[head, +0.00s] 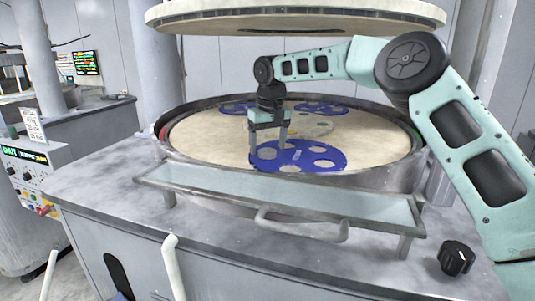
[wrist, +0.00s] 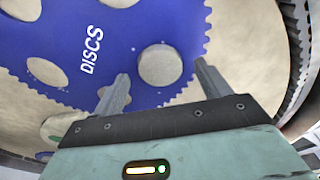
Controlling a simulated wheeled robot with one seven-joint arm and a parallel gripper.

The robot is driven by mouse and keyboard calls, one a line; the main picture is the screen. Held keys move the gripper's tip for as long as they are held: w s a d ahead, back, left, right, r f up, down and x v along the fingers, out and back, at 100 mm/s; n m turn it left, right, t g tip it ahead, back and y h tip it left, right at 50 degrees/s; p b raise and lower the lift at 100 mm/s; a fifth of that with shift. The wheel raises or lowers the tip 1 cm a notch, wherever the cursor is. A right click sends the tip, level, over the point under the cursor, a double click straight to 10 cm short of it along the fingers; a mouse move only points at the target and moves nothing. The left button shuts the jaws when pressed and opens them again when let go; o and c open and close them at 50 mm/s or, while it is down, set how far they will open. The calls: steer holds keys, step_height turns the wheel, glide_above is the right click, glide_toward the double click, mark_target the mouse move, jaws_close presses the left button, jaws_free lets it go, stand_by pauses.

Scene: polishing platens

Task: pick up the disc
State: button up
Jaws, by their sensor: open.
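A round grey disc (wrist: 160,66) sits in a hole of the blue toothed carrier (wrist: 120,40) marked "DISCS". In the head view the same blue carrier (head: 297,157) lies at the front of the round platen. My gripper (head: 267,152) is open over the carrier's left part. In the wrist view the fingers of my gripper (wrist: 161,74) stand apart, one on each side of the disc, with nothing held. I cannot tell how high the fingertips are above the carrier. Other round holes in the carrier show a beige surface.
The beige lower platen (head: 205,137) has a raised dark rim (head: 165,120). More blue carriers (head: 321,108) lie at its back. A large upper platen (head: 295,17) hangs above. A tray (head: 280,198) with a handle (head: 300,232) runs along the front. A black knob (head: 456,258) is at right.

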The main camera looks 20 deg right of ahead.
steer(key=shift+f, duration=0.65)
steer(key=shift+a, duration=0.1)
steer(key=c, duration=1.1)
